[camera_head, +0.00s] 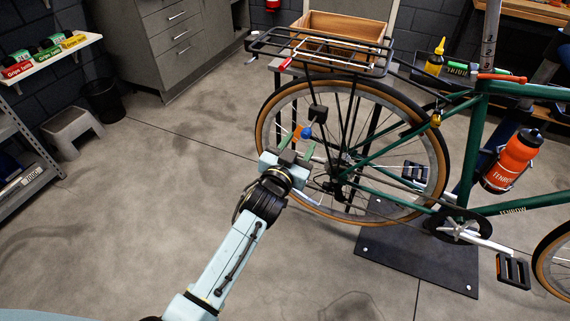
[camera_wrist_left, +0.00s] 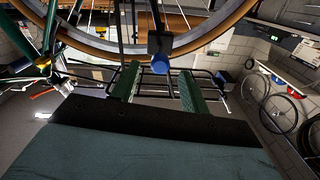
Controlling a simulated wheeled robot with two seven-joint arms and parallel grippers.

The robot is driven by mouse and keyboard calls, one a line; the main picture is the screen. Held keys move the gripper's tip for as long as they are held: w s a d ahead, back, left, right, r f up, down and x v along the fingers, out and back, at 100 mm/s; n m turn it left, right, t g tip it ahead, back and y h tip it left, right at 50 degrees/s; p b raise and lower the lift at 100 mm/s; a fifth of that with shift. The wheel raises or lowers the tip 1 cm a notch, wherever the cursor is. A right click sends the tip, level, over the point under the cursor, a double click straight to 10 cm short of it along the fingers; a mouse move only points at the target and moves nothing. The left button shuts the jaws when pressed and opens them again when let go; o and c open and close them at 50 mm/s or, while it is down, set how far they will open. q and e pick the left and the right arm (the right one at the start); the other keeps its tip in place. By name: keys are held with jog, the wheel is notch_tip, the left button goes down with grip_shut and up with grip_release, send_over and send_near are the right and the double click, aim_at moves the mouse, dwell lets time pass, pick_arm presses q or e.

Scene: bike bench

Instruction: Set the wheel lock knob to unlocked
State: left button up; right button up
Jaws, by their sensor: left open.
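The wheel lock knob looks to be the small round blue knob (camera_head: 306,132) beside the bike's rear wheel (camera_head: 262,118). A black block (camera_head: 318,112) sits just above it. My left gripper (camera_head: 298,146) is close to the knob, with its two green fingers pointing up towards it. In the left wrist view the blue knob (camera_wrist_left: 160,66) shows under a black bracket (camera_wrist_left: 160,43), between the lines of the open fingers (camera_wrist_left: 157,84) and near their tips. I cannot tell whether a finger touches it. No lock marking is legible. My right gripper is not in view.
The green bike (camera_head: 476,115) stands on a dark floor plate (camera_head: 425,250). A black rear rack (camera_head: 320,50) sits over the wheel, and spokes lie close behind the knob. An orange bottle (camera_head: 510,160) is on the frame. The floor (camera_head: 150,200) at left is clear.

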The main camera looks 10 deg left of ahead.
pick_arm(q)
jog(key=s+a+p, duration=0.1)
jog(key=s+a, duration=0.1)
jog(key=s, duration=0.8)
jog(key=shift+s+p, duration=0.3)
jog(key=shift+p, duration=0.05)
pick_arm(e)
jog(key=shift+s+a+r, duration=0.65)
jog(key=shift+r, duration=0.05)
pick_arm(q)
jog(key=shift+r, duration=0.1)
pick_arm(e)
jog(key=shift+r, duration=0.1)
